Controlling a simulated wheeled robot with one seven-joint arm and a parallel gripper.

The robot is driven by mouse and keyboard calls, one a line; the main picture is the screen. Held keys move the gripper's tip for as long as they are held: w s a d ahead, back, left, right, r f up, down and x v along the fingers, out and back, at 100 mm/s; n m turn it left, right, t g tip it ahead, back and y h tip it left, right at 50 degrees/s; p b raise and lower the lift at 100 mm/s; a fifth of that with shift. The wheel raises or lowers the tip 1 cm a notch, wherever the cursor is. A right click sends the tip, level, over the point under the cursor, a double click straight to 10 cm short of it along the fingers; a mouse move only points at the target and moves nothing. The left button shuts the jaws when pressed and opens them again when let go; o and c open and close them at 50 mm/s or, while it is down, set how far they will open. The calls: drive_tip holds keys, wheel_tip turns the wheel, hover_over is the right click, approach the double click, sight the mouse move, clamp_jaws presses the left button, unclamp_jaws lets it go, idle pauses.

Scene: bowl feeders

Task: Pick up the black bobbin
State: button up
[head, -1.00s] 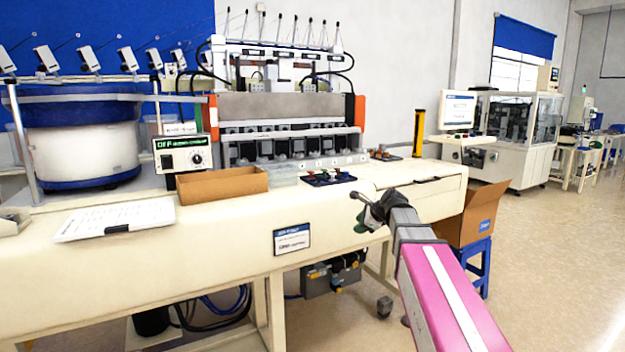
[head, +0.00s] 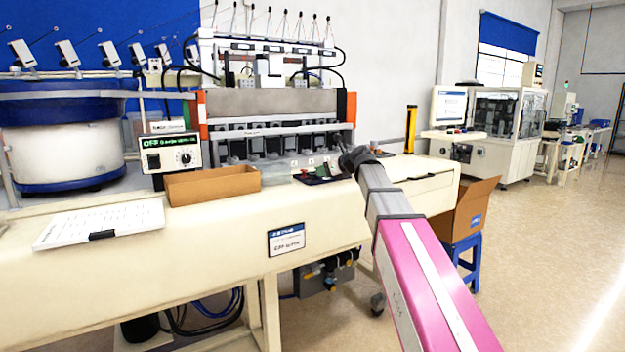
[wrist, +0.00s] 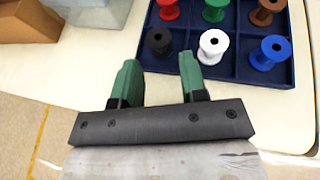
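The black bobbin (wrist: 159,41) sits in the front-left compartment of a dark blue divided tray (wrist: 185,68) in the wrist view. My gripper (wrist: 160,72) is open, with its two green fingers apart and nothing between them. Its fingertips are just in front of the tray's near-left edge, close to the black bobbin. In the head view the gripper (head: 354,158) is at the tray (head: 322,181), and my arm hides part of the tray there. I cannot make out the black bobbin in the head view.
A white bobbin (wrist: 213,46) is right of the black one, then a blue bobbin (wrist: 270,52). Red, green and brown bobbins fill the back row. A clear box (wrist: 98,12) and cardboard tray (wrist: 28,22) stand to the left.

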sight(314, 174)
drive_tip(key=shift+x, duration=2.75)
drive_tip(key=shift+s+f, duration=0.1)
drive_tip(key=shift+s, duration=0.05)
drive_tip(key=c, duration=0.6)
